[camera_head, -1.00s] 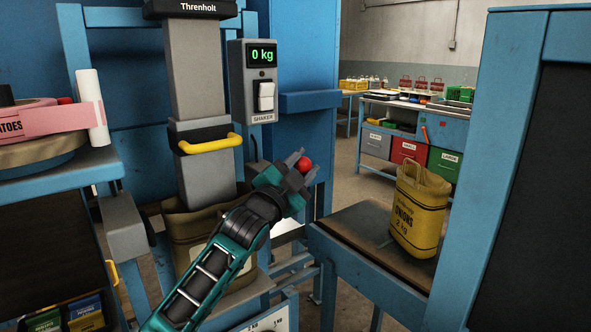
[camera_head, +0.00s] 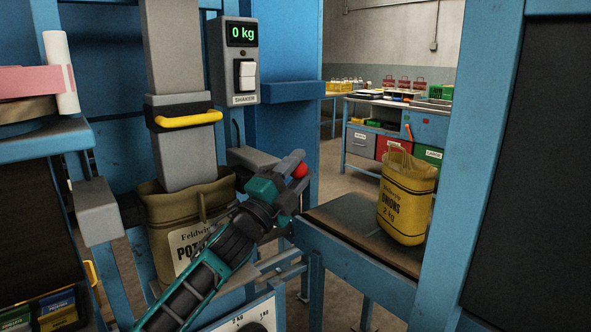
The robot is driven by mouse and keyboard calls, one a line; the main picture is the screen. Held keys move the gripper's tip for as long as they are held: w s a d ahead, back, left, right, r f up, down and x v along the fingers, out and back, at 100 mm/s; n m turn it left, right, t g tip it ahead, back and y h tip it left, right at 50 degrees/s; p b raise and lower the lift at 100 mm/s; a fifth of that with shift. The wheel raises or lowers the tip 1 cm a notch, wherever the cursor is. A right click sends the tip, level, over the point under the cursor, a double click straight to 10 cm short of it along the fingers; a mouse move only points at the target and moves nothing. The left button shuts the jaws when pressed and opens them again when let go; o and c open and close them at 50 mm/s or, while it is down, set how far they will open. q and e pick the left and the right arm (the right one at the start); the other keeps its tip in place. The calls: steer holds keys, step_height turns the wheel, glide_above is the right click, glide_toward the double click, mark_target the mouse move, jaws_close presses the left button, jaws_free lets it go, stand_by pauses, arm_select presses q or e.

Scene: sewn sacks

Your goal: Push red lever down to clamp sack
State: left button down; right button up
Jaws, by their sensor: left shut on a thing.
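The red lever shows as a round red knob (camera_head: 299,171) to the right of the filling spout. My left gripper (camera_head: 291,166) is shut on it, its fingers around the knob. A grey bar (camera_head: 250,158) runs behind the gripper toward the spout; I cannot tell whether it is part of the lever. The brown potato sack (camera_head: 185,235) has its open mouth around the lower end of the grey spout (camera_head: 187,160). My left arm hides the sack's lower right part. My right gripper is out of view.
A yellow handle (camera_head: 188,119) crosses the spout. A grey block (camera_head: 97,211) stands left of the sack. A yellow onion sack (camera_head: 407,198) stands on a dark-topped stand (camera_head: 350,232) at right.

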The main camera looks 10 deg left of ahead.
arm_select(q)
steer(key=shift+f, duration=0.4)
steer(key=c, duration=1.1)
jaws_free()
steer(key=o, duration=0.3)
steer(key=shift+o, duration=0.4)
steer(key=shift+r, duration=0.15)
steer(key=shift+s, duration=0.1)
steer(key=v, duration=1.2)
steer(key=shift+s+a+f+b, duration=0.2)
steer(key=shift+s+b, duration=0.1)
steer(key=shift+b, duration=0.05)
